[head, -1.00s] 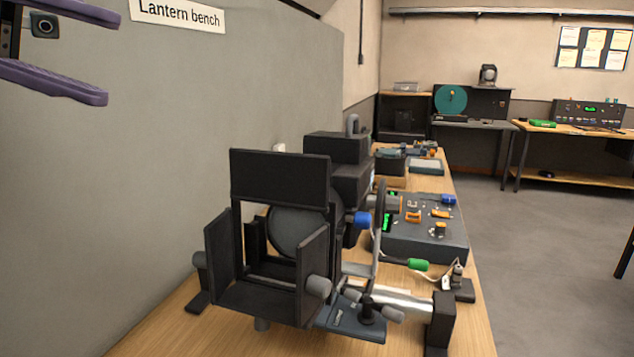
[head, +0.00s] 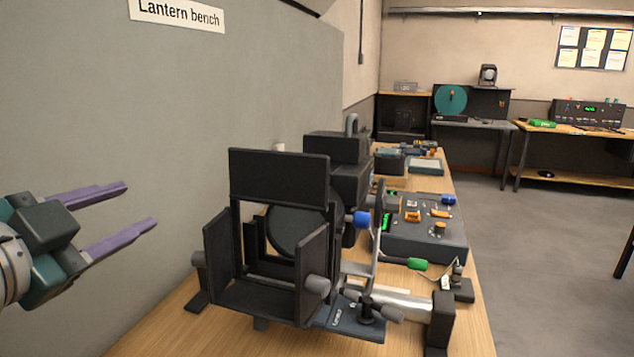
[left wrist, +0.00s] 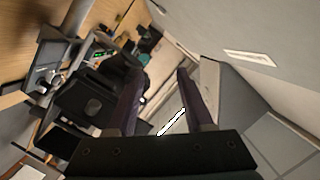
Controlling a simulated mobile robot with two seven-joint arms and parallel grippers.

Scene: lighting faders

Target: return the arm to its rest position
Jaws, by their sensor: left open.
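My left gripper (head: 140,212) is at the left edge of the head view, with two purple fingers spread apart and nothing between them. It is in the air in front of the grey wall panel, left of the black lantern (head: 280,170) and apart from it. In the left wrist view the two dark fingers (left wrist: 158,100) show apart, with the bench and lantern tilted at the left. My right gripper is not in view.
The lantern stands on the wooden bench (head: 150,325) with its flaps open. The grey panel (head: 100,110) bounds the left. Open floor (head: 550,250) lies at right.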

